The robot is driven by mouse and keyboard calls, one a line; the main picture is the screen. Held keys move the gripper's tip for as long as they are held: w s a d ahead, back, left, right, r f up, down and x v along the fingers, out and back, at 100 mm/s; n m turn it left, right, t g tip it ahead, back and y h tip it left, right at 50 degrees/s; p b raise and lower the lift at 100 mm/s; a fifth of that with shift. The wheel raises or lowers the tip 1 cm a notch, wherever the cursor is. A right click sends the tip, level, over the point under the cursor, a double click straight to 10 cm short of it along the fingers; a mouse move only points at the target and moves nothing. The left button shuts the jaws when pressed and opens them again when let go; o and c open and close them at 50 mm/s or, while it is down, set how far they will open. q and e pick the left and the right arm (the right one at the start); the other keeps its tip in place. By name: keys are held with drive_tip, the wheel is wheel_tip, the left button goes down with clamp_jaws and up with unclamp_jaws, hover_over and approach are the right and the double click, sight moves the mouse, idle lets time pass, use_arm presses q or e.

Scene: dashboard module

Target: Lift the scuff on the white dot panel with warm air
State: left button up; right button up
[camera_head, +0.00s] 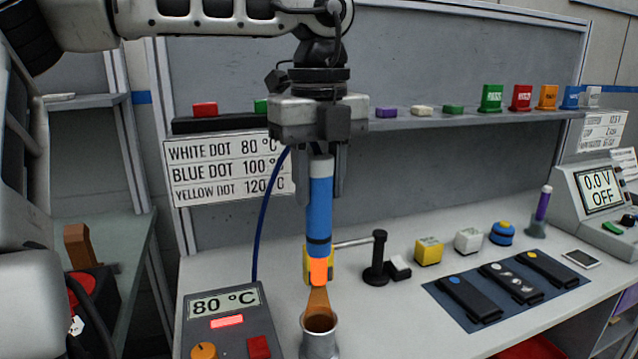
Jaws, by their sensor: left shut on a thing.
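My left gripper (320,193) points straight down and is shut on the blue warm-air tool (319,210). The tool is upright, with an orange nozzle (318,270) at its lower end. A brown see-through cone runs from the nozzle into the mouth of a metal cup (320,343). The heater unit (228,325) beside it reads 80 °C, with a lit red bar. The white dot panel (510,283) is the middle of three dark panels on a blue mat (468,321). It bears several pale spots; which is the scuff I cannot tell. My right gripper is out of view.
A sign (225,170) lists white dot 80 °C, blue dot 100 °C, yellow dot 120 °C. A black stand (377,262) with a side rod is right of the tool. Yellow (428,251) and white (467,241) blocks stand behind the mat. A meter (598,200) reads 0.0 V OFF.

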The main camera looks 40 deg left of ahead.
sight(319, 156)
use_arm(q)
drive_tip(key=shift+r+p, duration=1.3)
drive_tip(key=shift+r, duration=0.7)
